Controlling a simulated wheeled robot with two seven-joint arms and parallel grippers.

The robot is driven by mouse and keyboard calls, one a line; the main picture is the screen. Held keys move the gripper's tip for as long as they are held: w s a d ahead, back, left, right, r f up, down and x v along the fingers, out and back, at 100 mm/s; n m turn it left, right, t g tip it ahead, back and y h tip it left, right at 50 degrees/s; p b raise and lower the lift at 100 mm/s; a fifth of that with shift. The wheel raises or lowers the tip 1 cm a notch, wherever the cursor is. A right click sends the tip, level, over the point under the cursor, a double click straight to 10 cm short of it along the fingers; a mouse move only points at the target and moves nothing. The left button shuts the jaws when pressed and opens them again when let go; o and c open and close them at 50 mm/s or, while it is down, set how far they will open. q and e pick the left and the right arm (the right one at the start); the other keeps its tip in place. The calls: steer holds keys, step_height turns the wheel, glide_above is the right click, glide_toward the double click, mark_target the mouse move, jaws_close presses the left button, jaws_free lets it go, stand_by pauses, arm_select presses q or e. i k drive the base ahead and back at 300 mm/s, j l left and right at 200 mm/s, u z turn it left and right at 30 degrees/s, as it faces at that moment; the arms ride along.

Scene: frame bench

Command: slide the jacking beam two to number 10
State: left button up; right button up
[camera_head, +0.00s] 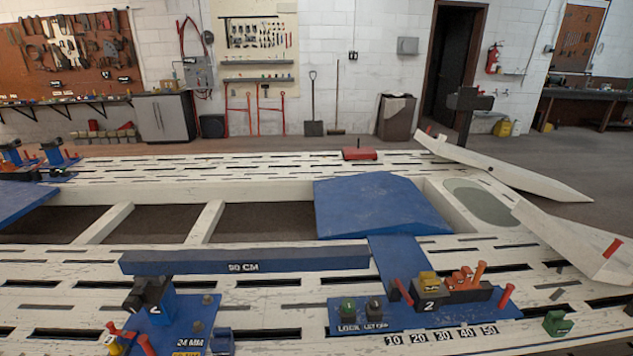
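A blue panel (345,318) lies at the front right of the white frame bench. On it is a dark block marked 2 (452,296), with a yellow piece and orange levers on top, and a red handle stands at each side. A number strip (440,336) along the panel's front edge reads 10 to 50; the block stands behind it, and I cannot tell which number it is set to. A green knob (348,309) above LOCK and a dark knob (374,308) sit to its left. A blue beam (400,262) runs back from the panel to a wide blue plate (378,205). Neither gripper shows.
A long blue bar marked 90 CM (190,262) lies left of the panel. Another blue unit marked 2 (152,298) stands at front left. A small green block (557,323) is right of the panel. White ramps (510,165) extend at the right.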

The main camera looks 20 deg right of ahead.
mark_target(386, 210)
steer(key=z, duration=1.8)
steer(key=u, duration=0.35)
